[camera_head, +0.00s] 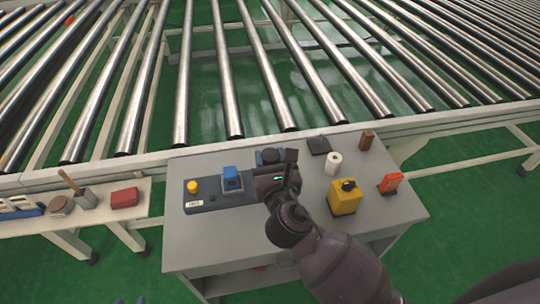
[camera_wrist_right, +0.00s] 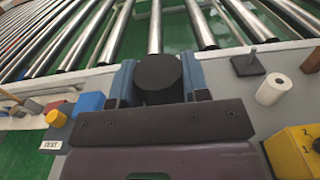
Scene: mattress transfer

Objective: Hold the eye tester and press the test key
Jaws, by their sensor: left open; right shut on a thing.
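My right gripper (camera_head: 268,158) reaches over the grey table from the lower right. In the right wrist view its two blue fingers are shut on a black cylinder (camera_wrist_right: 158,76), probably the eye tester. Its lower part is hidden by the gripper. A dark control panel (camera_head: 206,205) lies left of this gripper, carrying a yellow round button (camera_head: 192,187), a small dark knob, a white label and a blue box (camera_head: 232,179).
The grey table (camera_head: 230,250) also holds a white roll (camera_head: 334,163), a yellow switch box (camera_head: 344,199), an orange-red item (camera_head: 390,183) and a brown block (camera_head: 367,140). A side bench with a red box (camera_head: 124,198) stands left. A roller conveyor (camera_head: 225,90) runs behind.

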